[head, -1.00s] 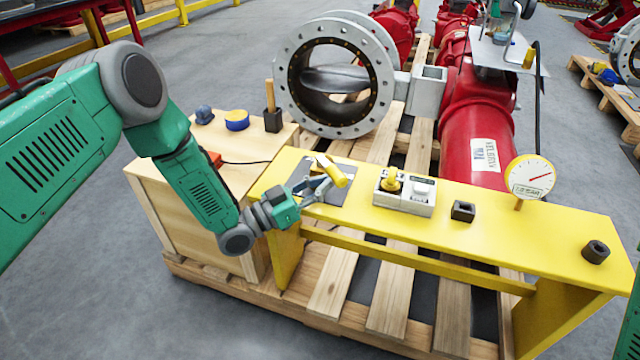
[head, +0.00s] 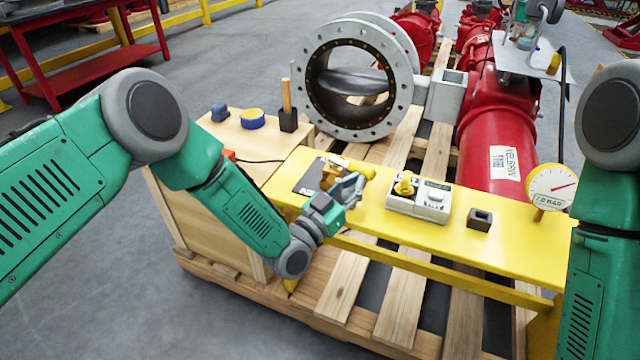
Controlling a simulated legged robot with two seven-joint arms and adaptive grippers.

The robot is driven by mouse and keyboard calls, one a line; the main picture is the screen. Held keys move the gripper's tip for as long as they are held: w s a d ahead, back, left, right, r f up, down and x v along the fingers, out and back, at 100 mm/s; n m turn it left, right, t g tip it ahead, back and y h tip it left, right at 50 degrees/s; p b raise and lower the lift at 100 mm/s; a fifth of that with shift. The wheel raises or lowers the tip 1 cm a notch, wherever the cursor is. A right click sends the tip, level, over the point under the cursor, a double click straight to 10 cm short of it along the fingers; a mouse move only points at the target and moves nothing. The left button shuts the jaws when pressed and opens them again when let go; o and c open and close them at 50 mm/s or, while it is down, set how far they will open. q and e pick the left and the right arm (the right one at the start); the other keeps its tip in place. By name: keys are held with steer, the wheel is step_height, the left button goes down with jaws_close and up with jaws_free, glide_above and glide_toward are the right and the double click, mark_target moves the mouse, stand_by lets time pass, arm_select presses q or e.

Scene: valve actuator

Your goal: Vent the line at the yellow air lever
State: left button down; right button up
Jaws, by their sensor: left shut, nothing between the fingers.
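The yellow air lever (head: 358,168) sits on a small brass valve (head: 331,176) on a dark plate (head: 308,180) at the left end of the yellow bench. The lever points to the right in the head view. My left gripper (head: 357,184) is shut and empty, just in front of the lever and right of the valve body. I cannot tell whether its fingertips touch the lever. The pressure gauge (head: 551,186) stands at the bench's right, its red needle pointing up to the right. My right arm (head: 595,220) shows at the right edge; its gripper is out of view.
On the yellow bench (head: 510,252) stand a grey box with a yellow knob (head: 419,198) and a black socket block (head: 480,219). A wooden crate (head: 215,215) on the left carries several small items. A large flanged valve (head: 350,80) and red actuator (head: 500,130) stand behind.

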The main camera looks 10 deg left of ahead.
arm_select(q)
steer(key=n+t+y, duration=0.1)
steer(key=y, duration=0.1)
steer(key=d+n+t+y, duration=0.1)
steer(key=y, duration=0.1)
steer(key=shift+w+d+n, duration=0.1)
steer(key=shift+w+n, duration=0.1)
steer(key=shift+n, duration=0.1)
steer(key=shift+w+r, duration=0.1)
steer(key=shift+w, duration=0.3)
steer(key=shift+w+d, duration=0.1)
